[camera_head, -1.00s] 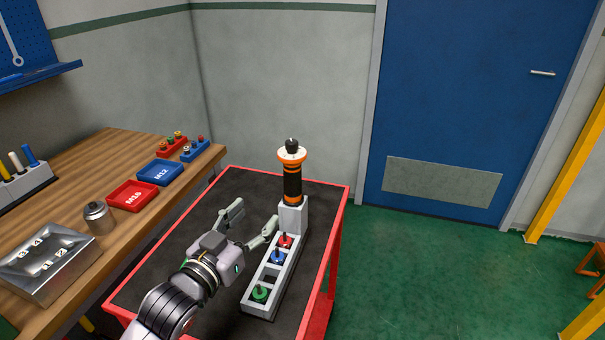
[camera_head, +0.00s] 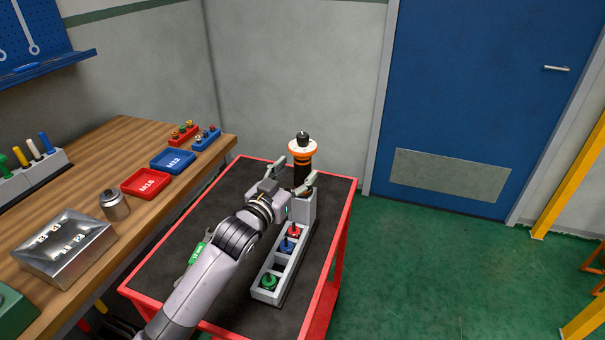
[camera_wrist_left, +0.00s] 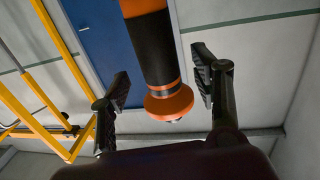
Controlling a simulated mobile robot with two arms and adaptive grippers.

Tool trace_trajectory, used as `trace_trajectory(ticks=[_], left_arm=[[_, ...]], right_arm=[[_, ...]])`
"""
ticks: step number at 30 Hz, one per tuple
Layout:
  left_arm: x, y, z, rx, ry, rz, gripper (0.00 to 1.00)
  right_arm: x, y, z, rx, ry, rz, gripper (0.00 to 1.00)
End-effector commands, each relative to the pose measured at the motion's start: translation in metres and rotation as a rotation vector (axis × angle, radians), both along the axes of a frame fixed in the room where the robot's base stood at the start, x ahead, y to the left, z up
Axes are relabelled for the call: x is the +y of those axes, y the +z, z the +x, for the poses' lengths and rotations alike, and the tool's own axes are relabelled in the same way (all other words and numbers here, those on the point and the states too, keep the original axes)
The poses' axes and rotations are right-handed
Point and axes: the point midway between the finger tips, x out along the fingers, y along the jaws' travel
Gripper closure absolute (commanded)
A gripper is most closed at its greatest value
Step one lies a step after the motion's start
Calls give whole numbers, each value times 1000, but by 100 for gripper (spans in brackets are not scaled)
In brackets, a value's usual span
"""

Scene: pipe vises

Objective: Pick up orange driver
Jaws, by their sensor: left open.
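The orange driver (camera_head: 302,168) is a black and orange cylinder standing upright in the grey holder (camera_head: 303,208) on the cart. My left gripper (camera_head: 295,172) is open, with its fingers on either side of the driver's black body in the head view. In the left wrist view the driver (camera_wrist_left: 158,60) lies between the two open fingers (camera_wrist_left: 163,88), with a visible gap at each side. My right gripper is not in view.
The holder's lower rack carries red, blue and green bits (camera_head: 268,282). A wooden bench (camera_head: 110,150) at left bears a red tray (camera_head: 146,183), a blue tray (camera_head: 172,161) and a metal box (camera_head: 65,245).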

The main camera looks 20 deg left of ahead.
Motion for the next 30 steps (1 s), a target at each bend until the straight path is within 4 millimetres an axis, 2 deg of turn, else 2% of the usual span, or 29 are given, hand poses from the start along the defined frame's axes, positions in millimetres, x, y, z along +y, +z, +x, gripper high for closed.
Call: trace_trajectory(ticks=[7,17,30], left_arm=[[-6,-1,32,-1,0,-1,42],[-7,-2,38,0,-1,-1,42],[-7,-2,37,0,-1,-1,71]], right_arm=[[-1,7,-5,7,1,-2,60],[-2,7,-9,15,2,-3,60],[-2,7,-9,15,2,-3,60]])
